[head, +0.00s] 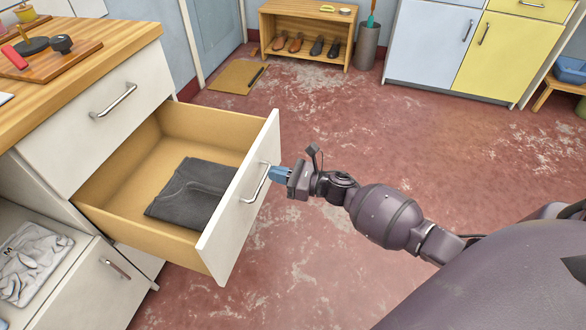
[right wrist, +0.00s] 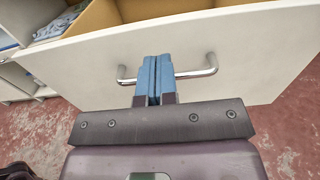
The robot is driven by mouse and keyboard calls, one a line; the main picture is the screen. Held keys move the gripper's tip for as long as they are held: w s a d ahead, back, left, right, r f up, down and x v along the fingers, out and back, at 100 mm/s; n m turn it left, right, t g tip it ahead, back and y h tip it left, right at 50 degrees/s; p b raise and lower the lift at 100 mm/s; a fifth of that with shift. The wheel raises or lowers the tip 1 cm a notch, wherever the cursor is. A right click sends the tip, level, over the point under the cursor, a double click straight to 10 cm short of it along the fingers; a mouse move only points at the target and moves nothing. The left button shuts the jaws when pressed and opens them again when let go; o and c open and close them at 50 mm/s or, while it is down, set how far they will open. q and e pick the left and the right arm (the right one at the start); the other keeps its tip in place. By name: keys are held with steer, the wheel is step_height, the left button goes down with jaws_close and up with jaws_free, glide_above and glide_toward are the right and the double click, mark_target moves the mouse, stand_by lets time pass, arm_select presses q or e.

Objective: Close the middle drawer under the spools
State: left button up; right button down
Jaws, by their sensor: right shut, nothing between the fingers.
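The middle drawer (head: 240,205) stands pulled far out of the white cabinet, below a shut upper drawer (head: 105,120). A dark folded cloth (head: 188,188) lies inside it. The drawer's white front has a bar handle (head: 258,183), which also shows in the right wrist view (right wrist: 205,70). My right gripper (head: 277,174) is shut and empty, with its blue fingertips (right wrist: 156,68) close in front of the handle's middle. Whether they touch the bar or front is unclear. The left gripper is not in view.
A wooden worktop (head: 90,55) with small items on a board tops the cabinet. Below the drawer are folded pale cloth (head: 32,258) and another front with a handle. Open red floor (head: 330,120) lies right of the drawer; a shoe rack (head: 308,32) stands behind.

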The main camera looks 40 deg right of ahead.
mark_target(249, 167)
steer(key=shift+x, duration=2.8)
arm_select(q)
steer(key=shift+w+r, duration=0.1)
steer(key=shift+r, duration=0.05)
